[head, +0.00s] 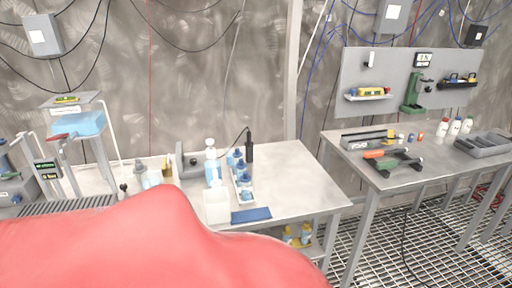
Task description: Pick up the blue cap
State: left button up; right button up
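A small blue cap-like piece (411,138) stands on the right workbench, between a white piece (400,138) and an orange piece (421,136). It is too small to tell for sure that it is a cap. Several blue-topped bottles (239,164) stand in a white tray on the left table. I cannot tell from here which blue item is the task's cap. Neither of my grippers is in view.
A large smooth red shape close to the camera hides the lower left. The left table (290,185) has free room on its right. The right workbench (362,178) holds a green-and-orange tool (394,162), white bottles (442,127) and a grey tray (484,146). Grated floor lies below.

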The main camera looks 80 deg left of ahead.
aim_at(245, 178)
jog(key=u, duration=2.5)
jog(key=k+l, duration=0.05)
